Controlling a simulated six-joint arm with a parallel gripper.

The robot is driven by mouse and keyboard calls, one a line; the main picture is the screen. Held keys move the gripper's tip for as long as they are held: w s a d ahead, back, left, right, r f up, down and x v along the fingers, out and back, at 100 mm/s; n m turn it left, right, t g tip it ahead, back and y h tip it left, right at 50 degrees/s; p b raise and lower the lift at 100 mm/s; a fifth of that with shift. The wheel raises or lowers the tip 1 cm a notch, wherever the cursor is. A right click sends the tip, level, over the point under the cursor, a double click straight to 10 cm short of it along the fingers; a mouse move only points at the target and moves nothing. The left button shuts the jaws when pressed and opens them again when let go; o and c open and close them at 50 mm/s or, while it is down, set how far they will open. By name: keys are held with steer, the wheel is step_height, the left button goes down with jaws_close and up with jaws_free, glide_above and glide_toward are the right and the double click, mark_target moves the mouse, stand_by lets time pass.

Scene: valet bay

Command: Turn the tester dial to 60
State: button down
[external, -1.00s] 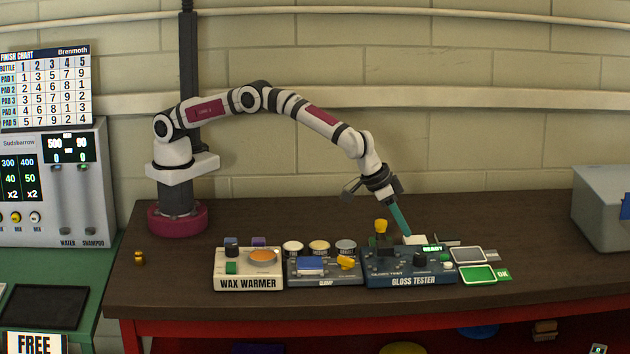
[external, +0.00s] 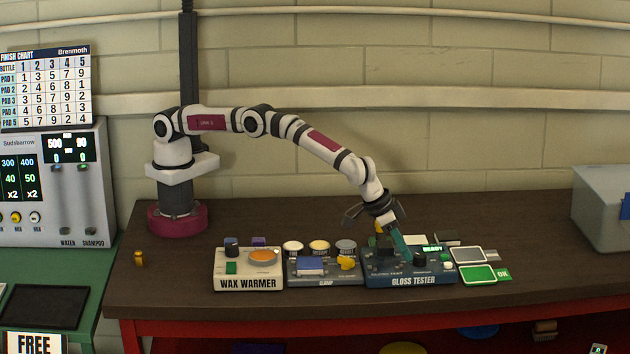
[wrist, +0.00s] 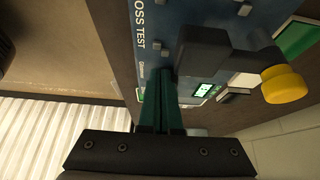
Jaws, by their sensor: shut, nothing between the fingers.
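The gloss tester (external: 415,281) is a blue box at the right end of the row of devices, and its blue panel (wrist: 178,20) also fills the upper middle of the wrist view. A dark round dial (external: 420,260) sits on its top, right of centre. My gripper (external: 406,255) is shut and empty, its teal fingers pointing down over the tester just left of the dial. In the wrist view the fingers (wrist: 160,75) lie beside a black arm with a yellow knob (wrist: 285,86). The small green display (wrist: 206,90) is lit. I cannot tell whether the fingertips touch the dial, or read its setting.
The clamp unit (external: 323,277) and the wax warmer (external: 248,284) stand left of the tester. Grey and green plates (external: 478,274) lie to its right. A small brass-coloured piece (external: 139,258) stands at the far left. The table's right side is clear up to a grey box (external: 605,215).

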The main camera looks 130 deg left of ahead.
steer(key=shift+f, duration=0.35)
steer(key=shift+w+a, duration=0.1)
steer(key=shift+a, duration=0.3)
stand_by(0.4)
steer(key=shift+s+a, duration=0.5)
steer(key=shift+s, duration=0.15)
steer(key=shift+s+a, duration=0.15)
stand_by(0.4)
steer(key=shift+s+d+r, duration=0.2)
steer(key=shift+s, duration=0.05)
step_height(320, 180, up, 6)
steer(key=shift+f, duration=0.15)
